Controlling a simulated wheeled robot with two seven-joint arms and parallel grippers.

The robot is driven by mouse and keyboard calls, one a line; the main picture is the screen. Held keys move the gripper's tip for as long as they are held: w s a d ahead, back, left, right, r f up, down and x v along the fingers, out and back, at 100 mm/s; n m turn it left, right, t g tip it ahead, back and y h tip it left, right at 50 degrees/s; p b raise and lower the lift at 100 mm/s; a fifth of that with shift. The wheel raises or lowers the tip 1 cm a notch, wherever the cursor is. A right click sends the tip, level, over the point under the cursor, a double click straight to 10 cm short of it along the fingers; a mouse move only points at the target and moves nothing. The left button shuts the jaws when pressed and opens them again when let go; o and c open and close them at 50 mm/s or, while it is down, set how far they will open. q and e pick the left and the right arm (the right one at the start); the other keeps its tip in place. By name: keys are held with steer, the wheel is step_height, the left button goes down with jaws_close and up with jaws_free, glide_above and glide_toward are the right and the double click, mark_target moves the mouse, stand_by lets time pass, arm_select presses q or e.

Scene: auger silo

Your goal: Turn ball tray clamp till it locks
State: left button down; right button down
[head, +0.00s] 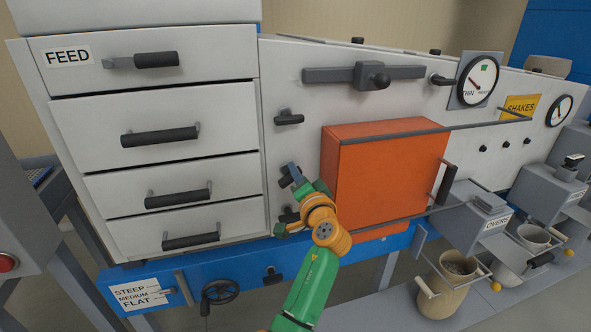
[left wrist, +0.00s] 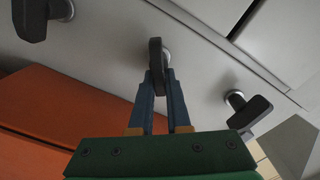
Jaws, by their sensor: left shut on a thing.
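Several small dark clamps sit in a column on the light panel between the drawers and the orange box. The upper clamp (head: 289,119) has its handle lying level. My left gripper (head: 291,174) is at the middle clamp (head: 284,182), mostly hiding it. In the left wrist view its blue fingers (left wrist: 159,105) are shut on that clamp's dark handle (left wrist: 155,62), which stands out from a round metal stub. A lower clamp (head: 288,215) is partly behind my wrist. Other clamps show at the upper left (left wrist: 32,15) and right (left wrist: 250,112) of the wrist view. My right gripper is out of view.
The orange box (head: 385,180) projects close to the right of my left gripper. Drawers with dark bar handles (head: 160,135) are to the left. A blue beam (head: 235,262) with a handwheel (head: 219,292) runs below. Buckets (head: 452,280) stand lower right.

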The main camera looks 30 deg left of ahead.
arm_select(q)
steer(key=m, duration=0.2)
steer(key=f+m+p, duration=0.1)
steer(key=m, duration=0.1)
steer(key=shift+p, duration=0.3)
steer(key=shift+f+m+p, duration=0.3)
steer(key=shift+m+p, duration=0.15)
steer(key=shift+m, duration=0.85)
steer(key=c, duration=0.9)
jaws_free()
steer(key=shift+w, duration=0.1)
steer(key=shift+r, duration=0.15)
